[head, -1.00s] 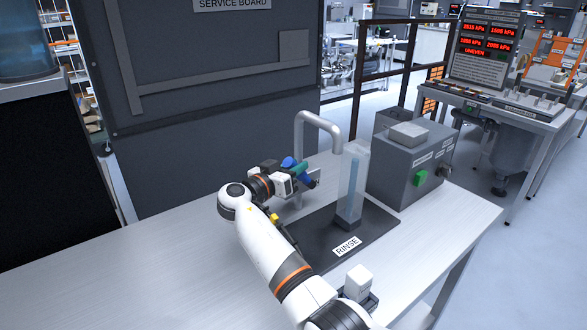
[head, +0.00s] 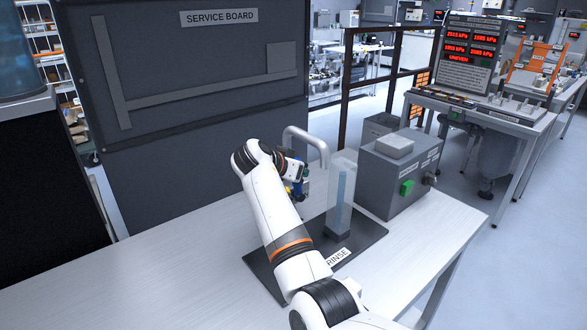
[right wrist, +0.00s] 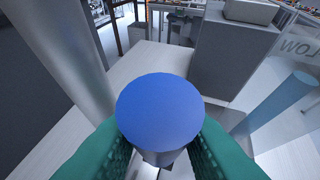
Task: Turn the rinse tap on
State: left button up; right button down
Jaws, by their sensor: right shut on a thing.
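The rinse tap is a grey bent pipe (head: 308,137) standing at the back of a dark mat (head: 262,268) labelled RINSE. Its blue round knob (right wrist: 160,112) fills the middle of the right wrist view. My right gripper (right wrist: 160,150) has its teal fingers on both sides of the knob, shut on it. In the head view my right gripper (head: 298,188) is beside the pipe, partly hidden by my own wrist. A clear upright tube (head: 341,195) with a blue column inside stands on the mat, under the spout's side. My left gripper is not in view.
A grey box (head: 400,175) with a green button (head: 406,187) stands right of the tube. The dark service board (head: 200,80) rises behind the table (head: 130,255). The table's left part is clear. A pressure display (head: 472,45) reads UNEVEN farther back.

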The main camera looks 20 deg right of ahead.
jog(key=shift+d, duration=0.15)
jog(key=shift+r, duration=0.1)
jog(key=c, duration=1.1)
grip_release()
jog(key=shift+c, duration=0.2)
